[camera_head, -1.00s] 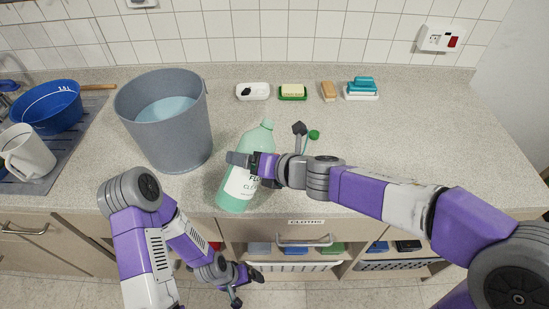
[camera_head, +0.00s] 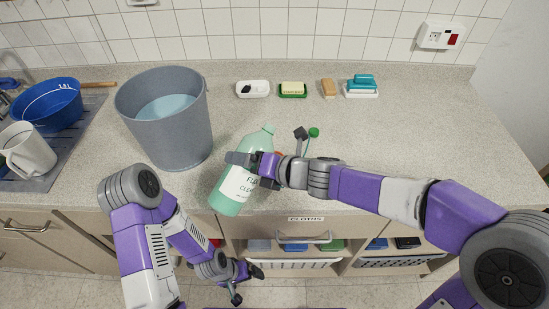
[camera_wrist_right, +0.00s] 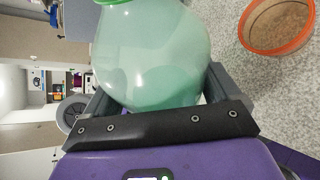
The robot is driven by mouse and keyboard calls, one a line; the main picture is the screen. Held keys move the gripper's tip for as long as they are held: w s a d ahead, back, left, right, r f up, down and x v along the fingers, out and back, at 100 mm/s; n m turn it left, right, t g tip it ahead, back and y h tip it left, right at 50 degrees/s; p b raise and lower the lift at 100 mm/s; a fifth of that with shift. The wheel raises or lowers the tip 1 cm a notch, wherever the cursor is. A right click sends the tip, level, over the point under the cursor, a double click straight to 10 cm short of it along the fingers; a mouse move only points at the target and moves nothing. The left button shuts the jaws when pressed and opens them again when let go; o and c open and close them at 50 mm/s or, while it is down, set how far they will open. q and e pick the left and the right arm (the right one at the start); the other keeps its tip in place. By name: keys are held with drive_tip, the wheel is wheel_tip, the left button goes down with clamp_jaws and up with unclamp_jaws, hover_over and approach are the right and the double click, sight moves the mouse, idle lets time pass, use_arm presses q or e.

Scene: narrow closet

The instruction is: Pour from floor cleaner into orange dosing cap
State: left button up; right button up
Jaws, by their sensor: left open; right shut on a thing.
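The floor cleaner (camera_head: 230,190) is a pale green bottle with a white label, leaning with its top to the right near the counter's front edge. My right gripper (camera_head: 256,167) is shut around its body; the bottle (camera_wrist_right: 150,55) also fills the middle of the right wrist view between the fingers. The orange dosing cap (camera_wrist_right: 277,48) stands on the counter to the right in that view, apart from the bottle; in the head view it is almost wholly hidden behind my right gripper. My left gripper (camera_head: 247,284) is open and empty, low in front of the cabinets.
A grey bucket (camera_head: 180,140) of water stands left of the bottle. A small green object (camera_head: 314,132) lies behind my right arm. A sponge (camera_head: 292,89), soap and brush line the back. A blue basin (camera_head: 47,108) and white jug (camera_head: 28,152) stand left. The counter's right is clear.

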drive_tip(key=shift+s+a+f+m+g+y, duration=0.15)
drive_tip(key=shift+a+f+m+y, duration=0.1)
drive_tip(key=shift+f+m, duration=0.15)
drive_tip(key=shift+s+a+f+m+g+y, duration=0.1)
drive_tip(key=shift+s+f+m+g+y, duration=0.05)
drive_tip(key=shift+f+m+y, duration=0.15)
idle(2.6)
drive_tip(key=shift+s+a+f+m+g+y, duration=0.15)
drive_tip(key=shift+f+m+g+y, duration=0.25)
drive_tip(key=shift+f+m, duration=0.35)
idle(2.0)
drive_tip(key=shift+f+m+y, duration=0.15)
drive_tip(key=shift+m+y, duration=0.1)
drive_tip(key=shift+m, duration=0.1)
idle(1.6)
